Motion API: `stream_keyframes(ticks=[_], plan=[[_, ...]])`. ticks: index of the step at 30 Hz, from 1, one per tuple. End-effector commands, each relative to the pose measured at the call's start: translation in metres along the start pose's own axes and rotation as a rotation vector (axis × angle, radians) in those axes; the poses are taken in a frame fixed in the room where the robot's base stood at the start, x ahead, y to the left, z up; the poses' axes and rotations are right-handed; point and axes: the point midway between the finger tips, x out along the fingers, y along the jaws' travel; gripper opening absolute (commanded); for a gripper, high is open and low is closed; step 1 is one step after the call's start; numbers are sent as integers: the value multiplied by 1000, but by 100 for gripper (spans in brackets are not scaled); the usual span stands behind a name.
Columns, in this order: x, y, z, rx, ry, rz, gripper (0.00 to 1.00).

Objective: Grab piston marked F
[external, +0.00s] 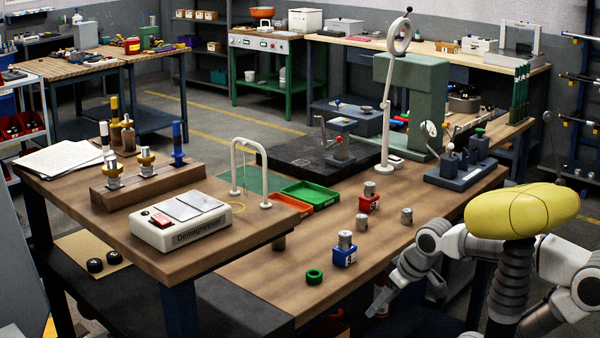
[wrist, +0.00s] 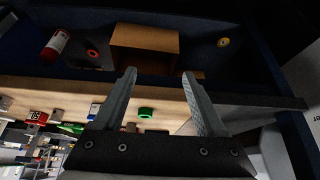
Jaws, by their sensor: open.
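Several small grey metal cylinders that look like pistons stand on the wooden bench: one on a red block (external: 369,203), one on a blue block (external: 345,257), and two bare ones, a left cylinder (external: 361,222) and a right cylinder (external: 406,216). Their letters are too small to read, so I cannot tell which is F. My gripper (wrist: 160,80) is open and empty, its two fingers apart. In the external view it hangs low at the bench's front edge, apart from the cylinders. The wrist view also shows the blue block (wrist: 93,110) and red block (wrist: 37,115).
A green ring (external: 314,277) lies near the bench's front edge. Green (external: 311,194) and orange (external: 283,205) trays lie behind. A demagnetizer (external: 187,219) stands on the left table. A lower shelf holds a red-and-white can (wrist: 55,46) and an open brown box (wrist: 145,45).

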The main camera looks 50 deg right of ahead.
Motion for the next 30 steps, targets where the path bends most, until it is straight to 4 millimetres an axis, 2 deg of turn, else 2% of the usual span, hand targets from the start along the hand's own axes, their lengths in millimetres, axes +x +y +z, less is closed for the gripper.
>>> stream_keyframes(ticks=[11,12,20,25,30], plan=[[0,0,0,0,0,0,74],[0,0,0,0,0,0,80],[0,0,-1,-3,-2,1,80],[-3,13,-17,-69,-49,32,80],[-2,45,-50,-227,-159,107,80]])
